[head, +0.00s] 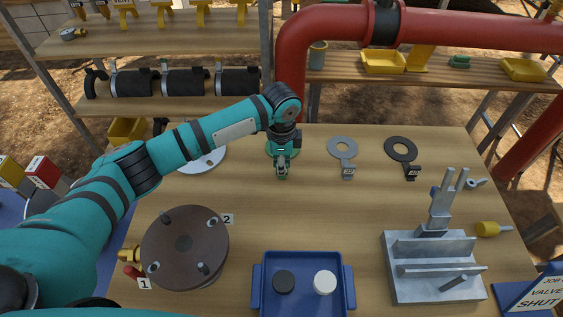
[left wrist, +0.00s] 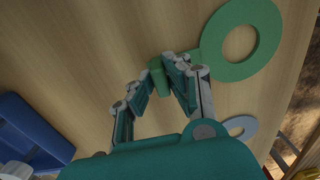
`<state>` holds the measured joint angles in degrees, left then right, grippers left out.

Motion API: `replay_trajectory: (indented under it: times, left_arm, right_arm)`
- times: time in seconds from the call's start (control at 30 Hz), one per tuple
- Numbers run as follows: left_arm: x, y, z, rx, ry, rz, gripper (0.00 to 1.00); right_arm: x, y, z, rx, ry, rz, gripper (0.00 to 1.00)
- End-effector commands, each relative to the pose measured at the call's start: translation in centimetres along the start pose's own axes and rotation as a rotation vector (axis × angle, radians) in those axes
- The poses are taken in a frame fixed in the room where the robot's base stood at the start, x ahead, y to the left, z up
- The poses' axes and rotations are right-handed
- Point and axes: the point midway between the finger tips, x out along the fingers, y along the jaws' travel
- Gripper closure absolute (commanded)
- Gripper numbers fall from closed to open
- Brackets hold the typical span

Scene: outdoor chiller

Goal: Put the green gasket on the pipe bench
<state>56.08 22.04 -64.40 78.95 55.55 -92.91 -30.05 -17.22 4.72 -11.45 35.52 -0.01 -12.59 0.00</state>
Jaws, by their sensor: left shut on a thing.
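The green gasket (left wrist: 252,71) is a flat ring with a small tab, over the wooden bench (head: 320,215). In the head view the green gasket (head: 271,150) is mostly hidden behind my left wrist. My left gripper (head: 282,171) points down at the back middle of the bench. In the left wrist view my left gripper (left wrist: 159,74) is shut on the gasket's tab, with the ring beyond the fingers. I cannot tell whether the gasket touches the wood. My right gripper is not in view.
Grey gasket (head: 343,148) and black gasket (head: 401,149) lie to the right. A brown flange (head: 185,247), blue tray (head: 257,291) and metal fixture (head: 435,268) stand in front. A red pipe (head: 291,75) rises behind. Shelves (head: 455,70) stand at the back. Mid-bench is clear.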

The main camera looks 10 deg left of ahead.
Motion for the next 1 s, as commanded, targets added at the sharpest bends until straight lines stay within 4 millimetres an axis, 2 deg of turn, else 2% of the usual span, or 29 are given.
replay_trajectory:
  times: [0.23,0.27,0.43,0.77,0.87,1.0]
  left_arm:
    - [0.3,0.1,0.0,0.000,0.000,0.001,1.00]
    - [0.3,0.1,0.0,0.000,0.000,0.001,0.85]
    - [0.3,0.0,0.0,0.000,0.000,0.001,0.63]
    - [-0.1,0.0,0.0,0.000,0.000,-0.001,0.63]
    - [-1.2,-0.1,-0.1,0.000,0.001,-0.002,0.63]
    - [-3.9,-0.1,-0.1,0.002,0.003,-0.004,0.63]
  right_arm:
    - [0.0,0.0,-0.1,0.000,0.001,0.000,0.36]
    - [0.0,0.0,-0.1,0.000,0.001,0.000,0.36]
    - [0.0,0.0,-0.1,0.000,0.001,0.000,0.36]
    - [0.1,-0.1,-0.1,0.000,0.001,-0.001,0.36]
    - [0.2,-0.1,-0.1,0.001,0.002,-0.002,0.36]
    - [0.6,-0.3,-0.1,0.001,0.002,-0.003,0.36]
